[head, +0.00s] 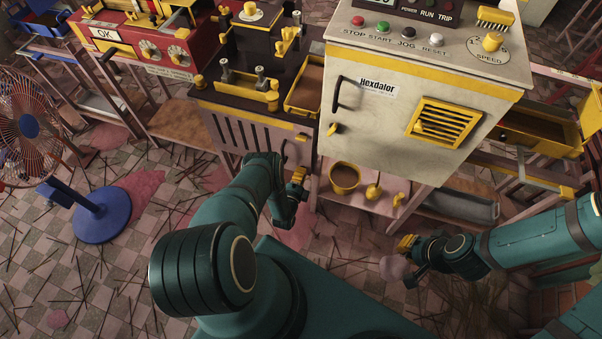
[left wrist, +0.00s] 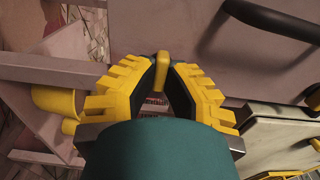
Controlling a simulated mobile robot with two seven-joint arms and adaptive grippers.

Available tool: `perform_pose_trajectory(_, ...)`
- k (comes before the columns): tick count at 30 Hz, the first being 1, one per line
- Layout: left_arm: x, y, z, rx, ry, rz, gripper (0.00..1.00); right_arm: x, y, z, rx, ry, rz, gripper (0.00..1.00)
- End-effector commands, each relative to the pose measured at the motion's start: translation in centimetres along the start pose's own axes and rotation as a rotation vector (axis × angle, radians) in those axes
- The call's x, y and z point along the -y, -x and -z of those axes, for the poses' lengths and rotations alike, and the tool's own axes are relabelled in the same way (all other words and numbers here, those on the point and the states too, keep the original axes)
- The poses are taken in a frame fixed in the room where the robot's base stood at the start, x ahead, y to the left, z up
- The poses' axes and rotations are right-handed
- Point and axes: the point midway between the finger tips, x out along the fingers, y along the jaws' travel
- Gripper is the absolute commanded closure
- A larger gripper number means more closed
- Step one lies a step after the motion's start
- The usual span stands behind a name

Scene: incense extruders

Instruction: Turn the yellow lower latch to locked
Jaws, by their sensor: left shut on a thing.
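The yellow lower latch (left wrist: 162,66) sits on a grey-mauve door panel (left wrist: 190,35), with a black handle (left wrist: 265,22) to its upper right in the left wrist view. My left gripper (left wrist: 161,82) has its yellow, dark-padded fingers on both sides of the latch and is shut on it. In the head view my left gripper (head: 298,178) is at the lower right of the dark cabinet (head: 245,133), and the latch is hidden there. My right gripper (head: 405,243) is low at the right, away from the machines; its finger opening is unclear.
The cream Hexdalor cabinet (head: 385,140) stands just right of my left gripper, with its own black handle and yellow latch (head: 334,128). A yellow pot (head: 344,178) stands on the low shelf below. A fan (head: 100,213) stands at the left on the littered floor.

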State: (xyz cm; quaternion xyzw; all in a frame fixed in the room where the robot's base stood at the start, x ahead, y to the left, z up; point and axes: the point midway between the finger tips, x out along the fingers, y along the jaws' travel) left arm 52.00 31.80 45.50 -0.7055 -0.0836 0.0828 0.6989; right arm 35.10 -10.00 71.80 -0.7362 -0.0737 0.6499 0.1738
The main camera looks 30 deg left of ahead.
Motion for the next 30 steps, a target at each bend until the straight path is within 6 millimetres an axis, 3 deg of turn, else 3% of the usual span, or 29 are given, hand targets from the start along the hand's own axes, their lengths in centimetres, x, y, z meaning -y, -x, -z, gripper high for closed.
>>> perform_pose_trajectory(16,0.2,-0.24,-0.04,0.0,-0.027,0.006,1.0,0.0,0.01,0.01,0.0,0.0,0.0,1.0)
perform_pose_trajectory(18,0.19,-0.24,-0.05,0.0,-0.027,0.006,0.66,0.0,0.01,0.01,0.0,0.0,0.0,1.0)
perform_pose_trajectory(19,0.18,-0.22,-0.05,0.0,-0.027,0.005,0.59,0.0,0.01,0.01,0.0,0.0,0.0,1.0)
perform_pose_trajectory(30,0.26,-0.09,-0.03,0.0,-0.025,0.001,0.59,0.01,0.01,0.02,0.0,0.0,0.0,1.0)
